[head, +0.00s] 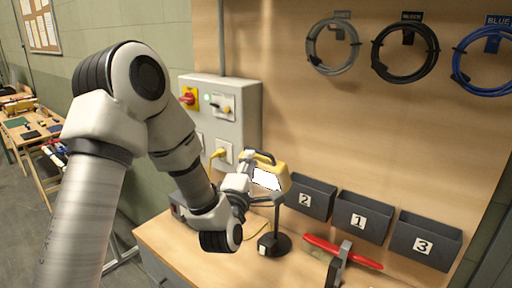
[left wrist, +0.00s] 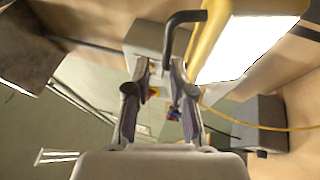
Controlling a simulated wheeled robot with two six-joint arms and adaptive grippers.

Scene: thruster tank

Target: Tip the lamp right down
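The lamp (head: 273,178) is a yellow work light with a bright lit face and a black handle, on a dark post with a round black base (head: 280,246) on the bench. My left gripper (head: 246,170) is at the lamp's left side, close to the head. In the left wrist view the lamp's yellow head (left wrist: 209,45) is at upper right. Its black handle (left wrist: 183,17) bends down toward the gap between my open fingers (left wrist: 160,78). No hold on it shows, and I cannot tell whether they touch. My right gripper is out of view.
A grey switch box (head: 247,110) with a yellow plug (head: 218,153) is behind my arm. Bins marked 2 (head: 318,189), 1 (head: 373,207) and 3 (head: 440,232) line the back. Cable coils hang above.

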